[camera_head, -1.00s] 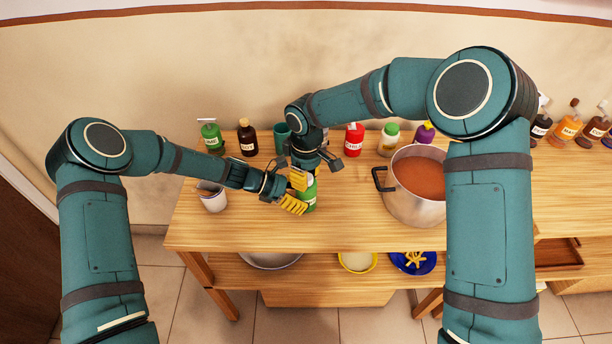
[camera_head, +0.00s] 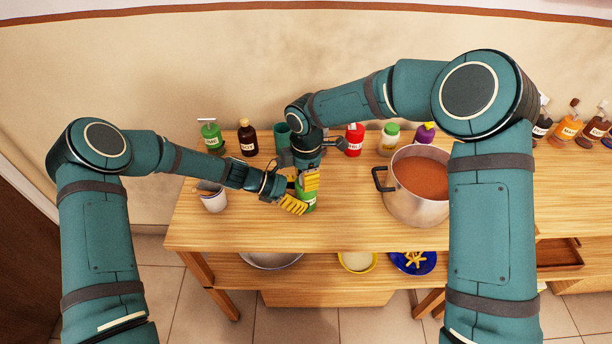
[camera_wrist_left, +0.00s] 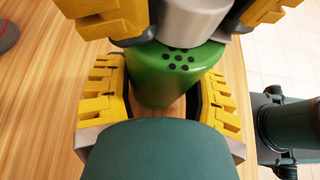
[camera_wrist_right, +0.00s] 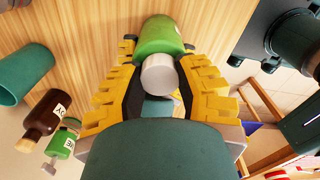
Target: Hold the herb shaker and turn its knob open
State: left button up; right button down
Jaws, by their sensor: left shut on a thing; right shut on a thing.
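The herb shaker (camera_head: 309,204) is a green bottle standing upright on the wooden table, mostly hidden by my grippers in the head view. Its green top with several dark holes and its grey-white knob (camera_wrist_left: 193,18) show in the left wrist view. My left gripper (camera_head: 303,203) is shut around the green body from the left. My right gripper (camera_head: 309,181) comes from above and is shut on the knob; the knob (camera_wrist_right: 160,75) sits between its yellow fingers in the right wrist view.
A pot (camera_head: 421,191) of red-brown soup stands to the right. A white cup (camera_head: 214,201) stands to the left. A green bottle (camera_head: 212,138), a brown bottle (camera_head: 247,139) and a red bottle (camera_head: 354,140) line the back. The table front is clear.

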jog(key=shift+f+n, duration=0.1)
jog(key=shift+n, duration=0.5)
jog(key=c, duration=0.6)
grip_release()
jog(key=shift+o, duration=0.2)
notch_tip(320, 180, up, 12)
